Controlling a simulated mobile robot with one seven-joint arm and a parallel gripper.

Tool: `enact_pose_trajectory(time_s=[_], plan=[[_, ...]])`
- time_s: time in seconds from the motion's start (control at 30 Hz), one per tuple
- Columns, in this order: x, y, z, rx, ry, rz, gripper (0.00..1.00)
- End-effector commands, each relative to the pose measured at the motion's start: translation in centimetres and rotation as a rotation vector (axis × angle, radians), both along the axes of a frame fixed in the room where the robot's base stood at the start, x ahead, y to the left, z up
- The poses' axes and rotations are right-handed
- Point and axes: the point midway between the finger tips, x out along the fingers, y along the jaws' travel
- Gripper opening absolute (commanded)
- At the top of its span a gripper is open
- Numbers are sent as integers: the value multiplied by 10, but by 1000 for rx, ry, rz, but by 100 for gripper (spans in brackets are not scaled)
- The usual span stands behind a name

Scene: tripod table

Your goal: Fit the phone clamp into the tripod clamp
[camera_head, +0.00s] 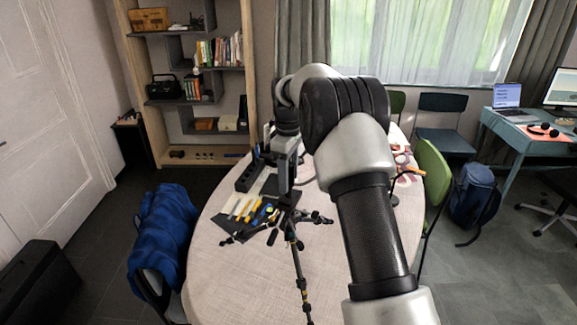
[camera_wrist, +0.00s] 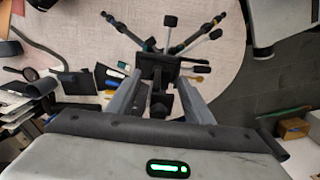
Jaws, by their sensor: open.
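My gripper (camera_head: 284,188) is above the round table, just behind the tripod in the head view. In the wrist view its two grey fingers (camera_wrist: 158,82) stand apart, open. A black clamp-like part (camera_wrist: 160,68) shows between and just beyond the fingertips; I cannot tell whether it is the phone clamp or the tripod clamp, or whether a finger touches it. The black tripod (camera_head: 296,262) stands at the near side of the table. In the wrist view its legs (camera_wrist: 190,42) spread out beyond the black part. My arm hides part of the table.
Yellow-handled tools (camera_head: 243,208) lie on a dark mat left of the tripod. A black organizer (camera_head: 248,172) stands behind them. A chair with a blue jacket (camera_head: 163,235) is at the left, a green chair (camera_head: 432,175) at the right. The table's near left is clear.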

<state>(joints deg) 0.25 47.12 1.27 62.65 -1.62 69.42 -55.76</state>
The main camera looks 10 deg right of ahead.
Motion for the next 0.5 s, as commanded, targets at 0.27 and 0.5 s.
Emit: enact_pose_trajectory(time_s=[0.27, 0.5], plan=[[1, 0, 46, 1, -6, 0, 47], [0, 1, 107, 0, -7, 0, 47]])
